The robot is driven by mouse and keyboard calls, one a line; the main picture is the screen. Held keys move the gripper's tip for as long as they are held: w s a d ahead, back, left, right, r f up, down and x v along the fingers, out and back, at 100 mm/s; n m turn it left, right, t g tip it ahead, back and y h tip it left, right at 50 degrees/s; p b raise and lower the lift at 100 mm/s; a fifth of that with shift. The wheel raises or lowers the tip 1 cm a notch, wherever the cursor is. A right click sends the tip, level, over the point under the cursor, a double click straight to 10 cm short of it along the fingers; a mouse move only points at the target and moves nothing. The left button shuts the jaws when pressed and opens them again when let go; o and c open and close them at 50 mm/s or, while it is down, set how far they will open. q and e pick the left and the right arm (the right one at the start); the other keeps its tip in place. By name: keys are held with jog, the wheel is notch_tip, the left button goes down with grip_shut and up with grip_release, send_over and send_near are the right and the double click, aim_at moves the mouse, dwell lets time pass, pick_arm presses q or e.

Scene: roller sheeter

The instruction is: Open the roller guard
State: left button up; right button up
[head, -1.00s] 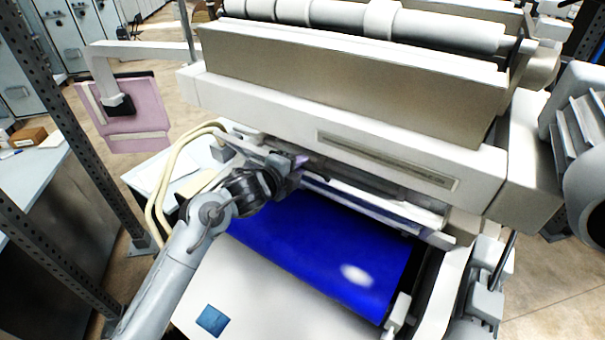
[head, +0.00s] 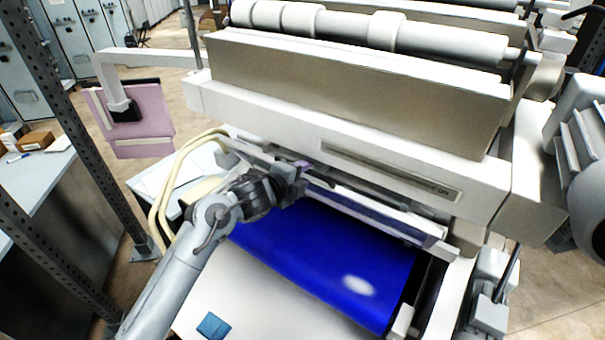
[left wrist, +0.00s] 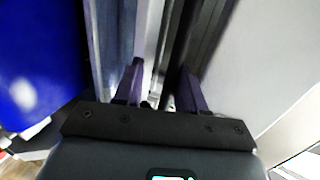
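The roller guard (head: 385,213) is a long pale bar across the front of the machine, just above the blue sheet (head: 330,262). My left gripper (head: 301,168) is at the guard's left part, below the machine's beige front beam. In the left wrist view, the two dark purple fingers (left wrist: 159,75) stand apart. A pale strip and a dark gap run between them, and the fingers look open around or beside the guard's edge. Whether they touch it cannot be told. My right gripper is not in view.
The beige front beam (head: 350,145) hangs close above the guard. Pale cables (head: 172,190) loop beside my left arm. A pink panel on an arm (head: 135,118) stands at left. A perforated metal post (head: 85,130) is further left. The front table (head: 255,305) is mostly bare.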

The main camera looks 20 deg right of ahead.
pick_arm(q)
jog(key=shift+s+a+f, duration=0.1)
jog(key=b+v, duration=0.3)
jog(key=v, duration=0.7)
jog(key=shift+s+a+r+b, duration=0.15)
jog(key=shift+a+r+b, duration=0.05)
jog(key=shift+b, duration=0.1)
